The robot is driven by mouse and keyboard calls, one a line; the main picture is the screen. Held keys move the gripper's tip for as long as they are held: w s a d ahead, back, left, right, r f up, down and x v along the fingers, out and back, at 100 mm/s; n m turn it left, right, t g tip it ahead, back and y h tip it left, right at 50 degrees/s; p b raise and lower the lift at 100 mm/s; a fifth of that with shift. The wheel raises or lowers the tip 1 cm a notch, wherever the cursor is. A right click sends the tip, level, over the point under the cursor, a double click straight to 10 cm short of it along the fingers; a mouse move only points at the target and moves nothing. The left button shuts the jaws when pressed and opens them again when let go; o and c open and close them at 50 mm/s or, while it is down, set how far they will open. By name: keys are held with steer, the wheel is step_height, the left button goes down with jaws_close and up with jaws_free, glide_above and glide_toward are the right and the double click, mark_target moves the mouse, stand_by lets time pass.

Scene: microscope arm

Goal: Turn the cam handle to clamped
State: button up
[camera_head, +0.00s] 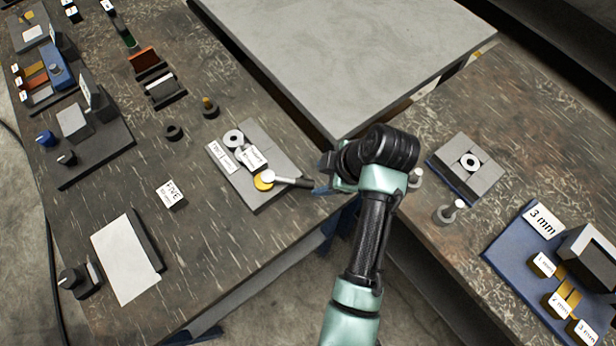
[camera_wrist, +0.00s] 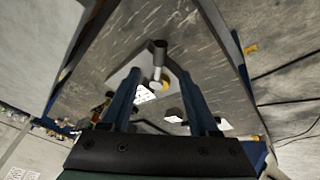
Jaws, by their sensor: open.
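The cam handle (camera_head: 290,180) is a dark grip on a pale round pivot, on a light grey plate (camera_head: 262,199) with a yellow disc (camera_head: 263,184). It points right, toward the table edge. Two white labels (camera_head: 222,157) lie on the plate; I cannot read them surely. My gripper (camera_head: 322,186) is at the handle's outer end, mostly hidden behind my wrist. In the wrist view, the two blue fingers of my gripper (camera_wrist: 160,74) are apart, with the handle (camera_wrist: 158,52) showing in the gap between them. I cannot tell whether they touch it.
A large grey slab (camera_head: 370,50) stands behind my gripper. A grey block with a white ring (camera_head: 468,162) and a small post (camera_head: 449,211) are to the right. A block marked FIVE (camera_head: 172,194) and a white panel (camera_head: 126,258) are to the left.

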mark_target(306, 183)
steer(key=x, duration=0.8)
steer(key=shift+w+a+f, duration=0.1)
steer(key=shift+w+f, duration=0.1)
steer(key=shift+f, duration=0.1)
jaws_close()
stand_by(1.0)
